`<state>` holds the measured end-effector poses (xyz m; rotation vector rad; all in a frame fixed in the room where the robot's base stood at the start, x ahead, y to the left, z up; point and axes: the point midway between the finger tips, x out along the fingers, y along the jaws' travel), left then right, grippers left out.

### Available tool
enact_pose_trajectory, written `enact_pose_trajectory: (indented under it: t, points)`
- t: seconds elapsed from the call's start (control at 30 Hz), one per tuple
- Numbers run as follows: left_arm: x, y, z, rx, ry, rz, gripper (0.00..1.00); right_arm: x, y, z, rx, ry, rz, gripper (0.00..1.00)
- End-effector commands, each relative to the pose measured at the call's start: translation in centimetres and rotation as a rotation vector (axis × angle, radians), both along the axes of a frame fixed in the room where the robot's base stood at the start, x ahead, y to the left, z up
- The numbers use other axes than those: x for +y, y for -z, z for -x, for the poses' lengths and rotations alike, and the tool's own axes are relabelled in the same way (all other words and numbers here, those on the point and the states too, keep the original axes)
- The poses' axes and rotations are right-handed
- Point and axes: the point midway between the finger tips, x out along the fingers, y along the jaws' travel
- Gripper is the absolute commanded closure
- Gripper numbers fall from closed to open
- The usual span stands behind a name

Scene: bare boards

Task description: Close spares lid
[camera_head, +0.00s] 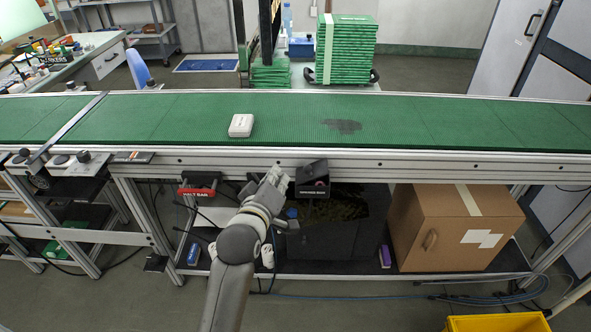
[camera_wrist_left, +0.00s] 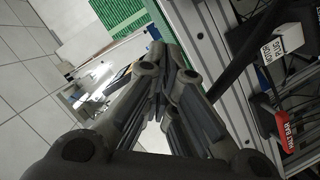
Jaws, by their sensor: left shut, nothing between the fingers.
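A small dark box (camera_head: 312,189) with a pale label too small to read for sure hangs at the conveyor's front edge. I take it to be the spares box. Its dark lid (camera_head: 311,168) appears raised, with something reddish showing under it. My left gripper (camera_head: 277,176) is just left of this box, apart from it as far as I can tell. Its fingers are together and empty, and they also show together in the left wrist view (camera_wrist_left: 172,62). The lid cannot be made out in the wrist view. My right gripper is out of view.
A red halt bar (camera_head: 198,191) is left of my gripper, and it shows in the wrist view (camera_wrist_left: 286,136). A white block (camera_head: 241,125) lies on the green conveyor (camera_head: 430,125). A cardboard box (camera_head: 450,230) stands on the shelf below, to the right.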

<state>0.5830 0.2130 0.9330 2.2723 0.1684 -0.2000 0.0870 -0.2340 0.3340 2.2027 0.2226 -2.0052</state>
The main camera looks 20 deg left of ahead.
Motion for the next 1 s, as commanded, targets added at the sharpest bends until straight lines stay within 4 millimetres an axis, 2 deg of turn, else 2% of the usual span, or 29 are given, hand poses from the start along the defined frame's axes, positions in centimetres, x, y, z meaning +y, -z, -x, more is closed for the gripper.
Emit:
enact_pose_trajectory:
  t: [0.1, 0.4, 0.67, 1.0]
  points:
    - [0.2, 0.3, -2.4, -0.001, 0.0, -0.002, 1.0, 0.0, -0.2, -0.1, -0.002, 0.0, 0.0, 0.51]
    - [0.0, 1.8, -7.3, 0.002, 0.001, 0.001, 1.0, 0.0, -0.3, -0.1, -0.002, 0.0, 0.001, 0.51]
    - [-1.4, 3.5, -8.9, 0.0, 0.001, 0.0, 1.0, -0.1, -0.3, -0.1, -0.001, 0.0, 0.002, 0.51]
    - [-1.7, 3.8, -9.2, -0.001, 0.001, 0.0, 1.0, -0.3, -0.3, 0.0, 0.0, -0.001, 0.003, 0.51]
